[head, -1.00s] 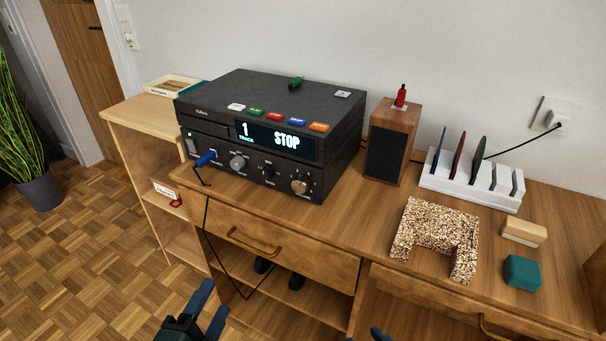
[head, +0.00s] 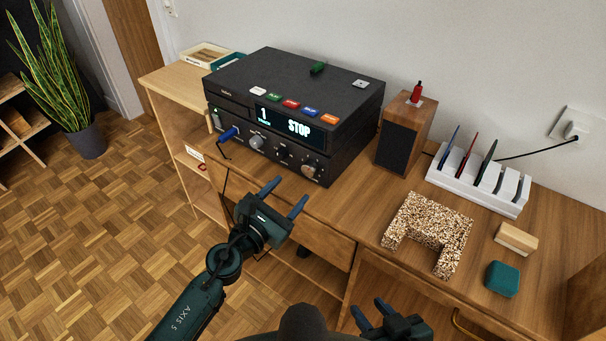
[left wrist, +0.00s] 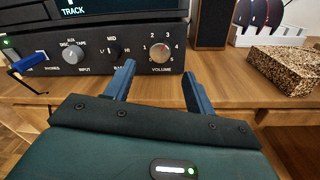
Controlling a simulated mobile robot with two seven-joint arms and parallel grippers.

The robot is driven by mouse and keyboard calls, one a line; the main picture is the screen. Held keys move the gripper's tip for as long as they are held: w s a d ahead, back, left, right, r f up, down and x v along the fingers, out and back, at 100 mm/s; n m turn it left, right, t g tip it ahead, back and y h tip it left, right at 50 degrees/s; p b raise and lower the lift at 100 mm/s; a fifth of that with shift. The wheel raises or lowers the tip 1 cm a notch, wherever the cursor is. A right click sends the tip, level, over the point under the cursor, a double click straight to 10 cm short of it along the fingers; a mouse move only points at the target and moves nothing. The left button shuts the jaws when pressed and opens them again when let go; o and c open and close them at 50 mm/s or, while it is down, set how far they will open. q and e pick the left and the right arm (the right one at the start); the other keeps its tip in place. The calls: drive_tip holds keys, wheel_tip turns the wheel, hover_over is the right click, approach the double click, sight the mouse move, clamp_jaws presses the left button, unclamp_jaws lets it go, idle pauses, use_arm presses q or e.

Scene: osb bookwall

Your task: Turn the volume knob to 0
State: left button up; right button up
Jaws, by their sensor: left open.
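The black player (head: 295,95) stands on the wooden desk, its display reading "1 TRACK" and "STOP". My left gripper (head: 285,193) is open and empty, in front of the player and apart from the knob. In the left wrist view the knob lies beyond the gap between the fingers (left wrist: 158,74). My right gripper (head: 369,308) is open, low at the desk's front.
Input knob (head: 256,143) and band knob (head: 281,155) sit left of the volume knob. A blue plug (head: 229,133) with a cable sticks out at the left. A wooden speaker (head: 405,135), white rack (head: 475,185) and speckled block (head: 428,232) stand to the right.

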sight(307, 172)
use_arm(q)
drive_tip(key=b+x, duration=0.1)
drive_tip(key=x, duration=0.5)
drive_tip(key=shift+w+d, duration=0.2)
drive_tip(key=shift+w, duration=0.05)
drive_tip(key=shift+c, duration=0.7)
drive_tip(key=c, duration=0.8)
drive_tip(key=shift+c, duration=0.2)
